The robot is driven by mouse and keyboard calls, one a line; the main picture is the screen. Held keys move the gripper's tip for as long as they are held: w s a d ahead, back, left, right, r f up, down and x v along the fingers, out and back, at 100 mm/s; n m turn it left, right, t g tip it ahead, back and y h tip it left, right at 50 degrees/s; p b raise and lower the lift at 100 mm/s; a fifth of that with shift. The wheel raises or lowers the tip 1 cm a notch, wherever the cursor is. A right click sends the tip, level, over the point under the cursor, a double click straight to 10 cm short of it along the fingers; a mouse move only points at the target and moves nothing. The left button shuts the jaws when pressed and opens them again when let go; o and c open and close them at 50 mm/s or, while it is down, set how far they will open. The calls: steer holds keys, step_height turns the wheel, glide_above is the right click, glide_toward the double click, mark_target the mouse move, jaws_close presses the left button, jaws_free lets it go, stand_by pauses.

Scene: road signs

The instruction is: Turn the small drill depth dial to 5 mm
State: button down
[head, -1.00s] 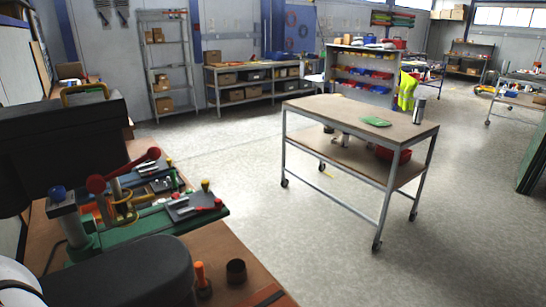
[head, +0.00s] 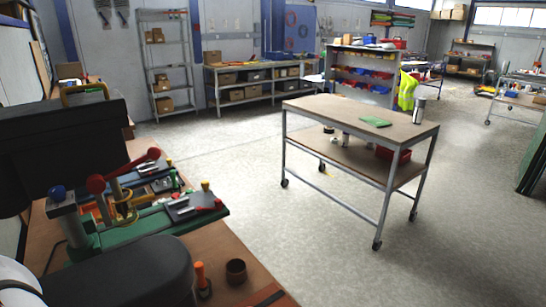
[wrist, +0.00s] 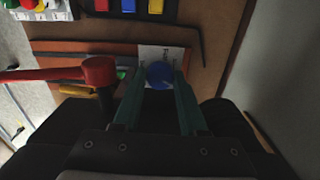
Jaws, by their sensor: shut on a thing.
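The blue dial (wrist: 160,74) sits between the two green fingertips of my gripper (wrist: 161,82) in the wrist view. My gripper is shut on it, with a finger at each side. A white card with small dark print (wrist: 152,52) lies just beyond the dial, partly covered; I cannot read the setting. My gripper's fingers do not show in the head view.
A wheeled cart (head: 335,110) stands beyond clear floor.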

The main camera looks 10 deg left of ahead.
steer(key=m, duration=0.4)
steer(key=shift+m, duration=2.3)
steer(key=shift+c, duration=2.2)
jaws_free()
step_height(320, 180, up, 16)
steer(key=shift+f, duration=0.1)
